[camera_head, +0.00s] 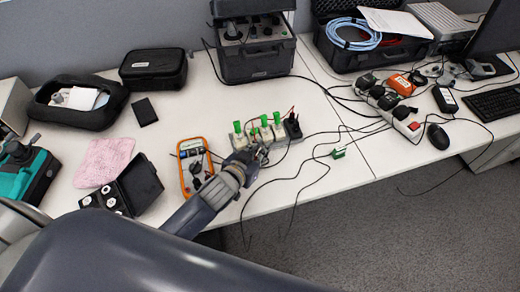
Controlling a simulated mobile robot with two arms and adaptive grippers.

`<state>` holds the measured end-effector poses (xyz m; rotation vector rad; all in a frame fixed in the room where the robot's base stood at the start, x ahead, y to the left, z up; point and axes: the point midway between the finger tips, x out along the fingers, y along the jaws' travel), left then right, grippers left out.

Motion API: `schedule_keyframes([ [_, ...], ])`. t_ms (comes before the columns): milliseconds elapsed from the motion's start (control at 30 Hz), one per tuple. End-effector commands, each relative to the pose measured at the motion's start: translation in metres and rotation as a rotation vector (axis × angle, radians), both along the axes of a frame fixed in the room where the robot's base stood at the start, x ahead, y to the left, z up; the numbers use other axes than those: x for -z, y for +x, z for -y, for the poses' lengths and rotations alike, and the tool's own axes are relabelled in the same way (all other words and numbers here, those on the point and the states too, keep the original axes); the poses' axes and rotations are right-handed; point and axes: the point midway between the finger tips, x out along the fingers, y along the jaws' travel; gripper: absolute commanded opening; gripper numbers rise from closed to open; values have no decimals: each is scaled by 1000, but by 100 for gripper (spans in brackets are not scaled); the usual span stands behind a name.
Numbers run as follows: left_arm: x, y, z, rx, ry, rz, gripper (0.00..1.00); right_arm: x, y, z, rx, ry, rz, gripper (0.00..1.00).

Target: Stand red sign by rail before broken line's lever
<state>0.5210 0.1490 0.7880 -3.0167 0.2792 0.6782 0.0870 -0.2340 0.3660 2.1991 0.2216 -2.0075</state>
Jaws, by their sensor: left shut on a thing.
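A rail (283,146) of pale blocks stands at the table's front, with several upright green levers, one being the lever (277,118) near its right end. A dark block with a thin red lead (292,126) is at that end. My left gripper (256,157) reaches from the lower left to the rail's front side. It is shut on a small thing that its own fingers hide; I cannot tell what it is. I cannot make out a red sign anywhere. Which line is broken does not show. My right gripper is out of view.
An orange multimeter (194,168) lies close left of my arm. An open black box (125,189) with white-faced pieces is farther left. A green-and-white piece (338,152) and loose black cables lie right of the rail. A power strip (402,125) is at the right.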

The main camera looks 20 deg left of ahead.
Motion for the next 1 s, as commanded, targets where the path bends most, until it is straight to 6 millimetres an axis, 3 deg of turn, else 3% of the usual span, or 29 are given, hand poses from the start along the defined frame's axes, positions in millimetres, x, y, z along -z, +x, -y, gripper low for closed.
schedule_keyframes([
  [933, 12, 0, 0, 0, 0, 1, 0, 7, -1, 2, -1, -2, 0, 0],
  [1000, 11, 0, 0, 0, 1, 1, 24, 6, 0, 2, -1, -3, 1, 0],
])
